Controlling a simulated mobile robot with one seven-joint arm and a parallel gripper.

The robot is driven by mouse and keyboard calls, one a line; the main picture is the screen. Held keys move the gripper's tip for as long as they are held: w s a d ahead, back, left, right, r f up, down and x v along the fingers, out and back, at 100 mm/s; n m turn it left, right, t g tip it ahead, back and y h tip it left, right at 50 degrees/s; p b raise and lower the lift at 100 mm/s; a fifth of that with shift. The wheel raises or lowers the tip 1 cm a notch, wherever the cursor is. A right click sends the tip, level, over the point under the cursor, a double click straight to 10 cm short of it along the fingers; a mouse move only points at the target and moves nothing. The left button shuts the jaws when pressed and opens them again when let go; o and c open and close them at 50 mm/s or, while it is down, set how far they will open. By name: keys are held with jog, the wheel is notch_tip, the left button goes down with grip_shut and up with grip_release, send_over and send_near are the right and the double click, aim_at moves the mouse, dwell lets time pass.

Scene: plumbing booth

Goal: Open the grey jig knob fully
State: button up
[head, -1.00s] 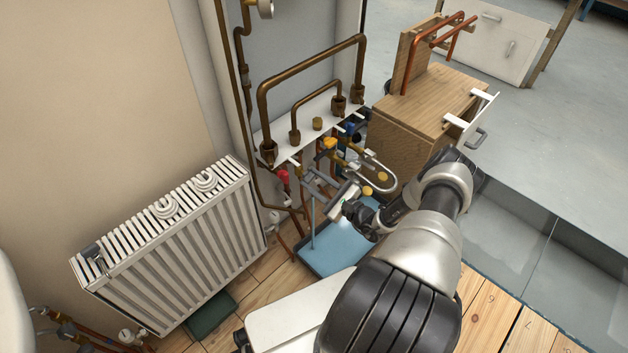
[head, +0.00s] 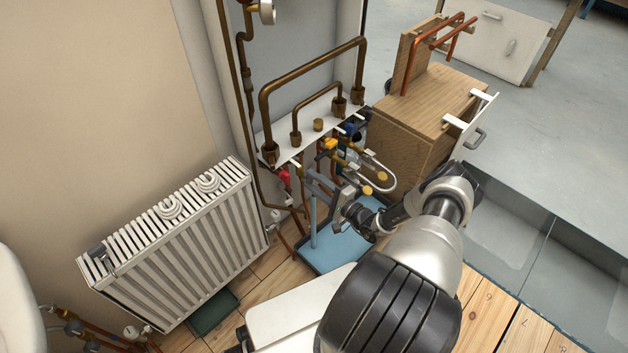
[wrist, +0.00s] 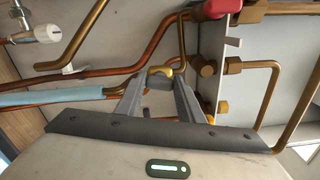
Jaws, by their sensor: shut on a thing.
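My gripper (wrist: 161,80) reaches in low under the white pipe bracket; in the head view the gripper (head: 311,178) is beside the upright light blue sleeve. The light blue sleeve (wrist: 60,97) runs in from the left and ends in a brass piece by the left finger.
A red handle (head: 285,176) sits left of my gripper, also large at top in the wrist view (wrist: 215,9). Yellow-capped looped pipes (head: 382,176) stand to the right. A blue tray (head: 335,252) lies below, a white radiator (head: 185,245) left, a wooden cabinet (head: 425,100) right.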

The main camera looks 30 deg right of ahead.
jog(key=shift+n+p, duration=0.3)
jog(key=shift+n, duration=0.9)
jog(key=shift+f, duration=0.1)
jog(key=shift+s, duration=0.1)
jog(key=o, duration=1.1)
jog(key=shift+c, duration=0.2)
jog(key=shift+d, duration=0.1)
